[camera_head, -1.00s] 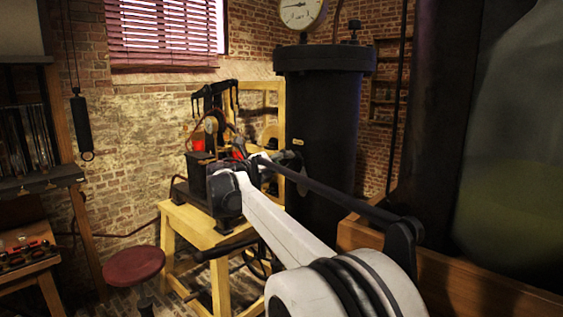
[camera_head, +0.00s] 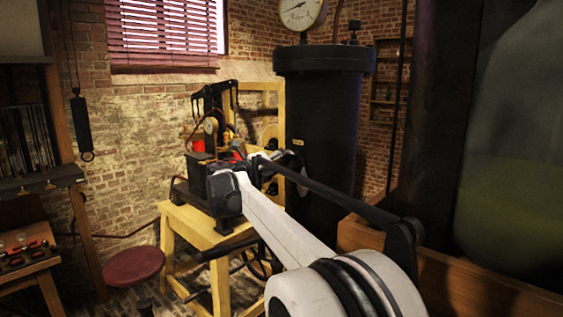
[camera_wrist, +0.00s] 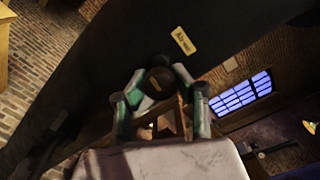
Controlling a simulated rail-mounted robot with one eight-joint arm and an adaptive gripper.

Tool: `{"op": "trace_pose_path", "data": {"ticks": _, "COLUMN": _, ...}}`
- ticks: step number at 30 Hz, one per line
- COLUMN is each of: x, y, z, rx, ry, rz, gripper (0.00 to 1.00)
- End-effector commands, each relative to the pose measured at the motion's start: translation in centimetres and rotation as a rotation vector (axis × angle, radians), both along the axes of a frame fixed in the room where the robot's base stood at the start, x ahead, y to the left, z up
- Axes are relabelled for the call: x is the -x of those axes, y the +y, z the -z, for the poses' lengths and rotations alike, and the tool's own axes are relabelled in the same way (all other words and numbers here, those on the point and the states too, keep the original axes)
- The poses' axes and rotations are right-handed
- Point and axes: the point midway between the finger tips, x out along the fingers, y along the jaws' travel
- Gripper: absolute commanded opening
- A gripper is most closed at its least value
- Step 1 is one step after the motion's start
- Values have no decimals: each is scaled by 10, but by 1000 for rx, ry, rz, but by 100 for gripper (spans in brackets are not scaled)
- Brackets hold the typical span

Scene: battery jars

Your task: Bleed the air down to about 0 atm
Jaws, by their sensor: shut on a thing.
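The tall dark air tank (camera_head: 318,125) stands at the back, with a small yellow label on it. The label (camera_wrist: 184,41) is larger in the wrist view and seems to begin with "Air". A round white gauge (camera_head: 300,12) stands above the tank. Its thin needle slants from lower left to upper right; the scale is too small to read. In the wrist view my gripper (camera_wrist: 160,88) has its green-padded fingers shut around a dark round knob (camera_wrist: 159,80) in front of the tank. In the head view my arm mostly hides the gripper (camera_head: 290,163).
A wooden bench (camera_head: 200,228) with a dark machine (camera_head: 205,160) stands left of my arm. A tool table (camera_head: 25,255) is at far left. A large dark structure with a wooden ledge (camera_head: 480,270) closes the right.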

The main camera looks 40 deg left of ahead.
Motion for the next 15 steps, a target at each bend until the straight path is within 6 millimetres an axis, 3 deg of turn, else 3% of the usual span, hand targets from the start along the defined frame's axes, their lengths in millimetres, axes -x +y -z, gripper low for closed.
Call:
{"op": "trace_pose_path", "data": {"ticks": 7, "x": 0, "y": 0, "z": 1, "rx": -45, "ry": -4, "rz": 0, "gripper": 1}}
{"op": "trace_pose_path", "data": {"ticks": 15, "x": 0, "y": 0, "z": 1, "rx": -343, "ry": -28, "rz": 0, "gripper": 1}}
